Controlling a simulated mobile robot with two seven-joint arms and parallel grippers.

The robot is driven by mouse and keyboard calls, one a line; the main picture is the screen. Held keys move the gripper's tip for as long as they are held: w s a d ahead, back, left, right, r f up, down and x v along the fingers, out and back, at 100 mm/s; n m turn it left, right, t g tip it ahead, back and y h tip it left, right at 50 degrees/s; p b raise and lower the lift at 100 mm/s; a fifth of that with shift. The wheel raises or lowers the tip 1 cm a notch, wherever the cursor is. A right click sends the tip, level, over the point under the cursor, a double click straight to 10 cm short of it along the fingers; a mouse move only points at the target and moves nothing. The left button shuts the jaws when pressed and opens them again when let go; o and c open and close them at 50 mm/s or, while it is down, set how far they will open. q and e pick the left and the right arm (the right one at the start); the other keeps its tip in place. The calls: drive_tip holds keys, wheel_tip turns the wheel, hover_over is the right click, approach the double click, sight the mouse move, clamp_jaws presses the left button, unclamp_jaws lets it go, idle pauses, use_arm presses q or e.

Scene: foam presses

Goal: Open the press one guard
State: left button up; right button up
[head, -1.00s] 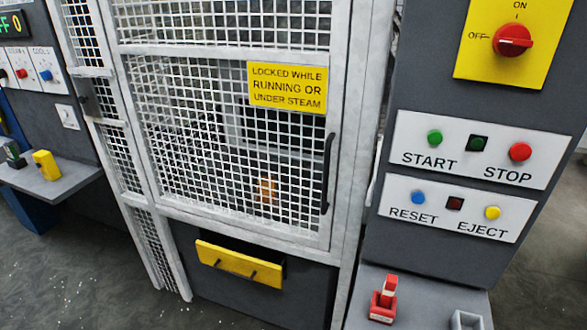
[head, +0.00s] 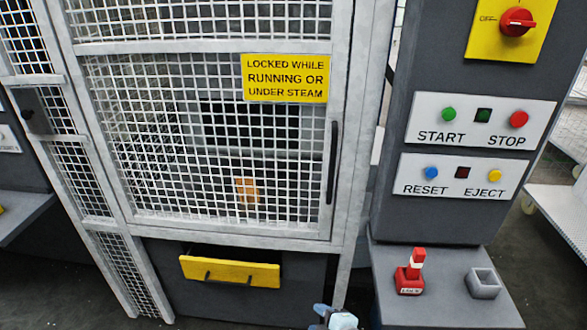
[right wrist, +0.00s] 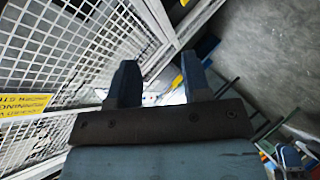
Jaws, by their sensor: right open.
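The press one guard (head: 200,215) is a light grey framed mesh door in the middle of the head view. It looks closed against its frame. A dark vertical handle (head: 332,163) is on its right edge, and a yellow sign (head: 286,78) reading "locked while running or under steam" is fixed on it. My right gripper (head: 336,318) shows partly at the bottom edge of the head view, below and apart from the handle. In the right wrist view its two fingers (right wrist: 156,85) are spread and empty, with mesh to their left. My left gripper is not in view.
Right of the guard is a dark panel with a red switch (head: 517,21), start and stop buttons (head: 482,117) and reset and eject buttons (head: 461,175). A red tagged object (head: 410,272) and a grey holder (head: 484,284) stand on the shelf below. A yellow drawer front (head: 230,271) is under the guard.

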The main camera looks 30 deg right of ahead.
drive_tip(key=w+d+r+n, duration=0.2)
drive_tip(key=w+r+n, duration=0.1)
drive_tip(key=w, duration=0.1)
drive_tip(key=n+t+h+b, duration=0.35)
drive_tip(key=n+h, duration=0.45)
drive_tip(key=n, duration=0.8)
approach(333, 169)
drive_tip(key=shift+t+y, duration=0.3)
drive_tip(key=shift+t, duration=0.25)
drive_tip(key=x, duration=0.4)
drive_tip(key=p+x, duration=0.1)
drive_tip(key=x, duration=0.7)
drive_tip(key=shift+w+d+f+p, duration=0.25)
drive_tip(key=shift+d+f+p, duration=0.05)
drive_tip(key=shift+f+p, duration=0.05)
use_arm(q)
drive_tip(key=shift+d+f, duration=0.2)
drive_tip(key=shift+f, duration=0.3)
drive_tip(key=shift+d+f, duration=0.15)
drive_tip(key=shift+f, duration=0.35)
use_arm(e)
clamp_jaws()
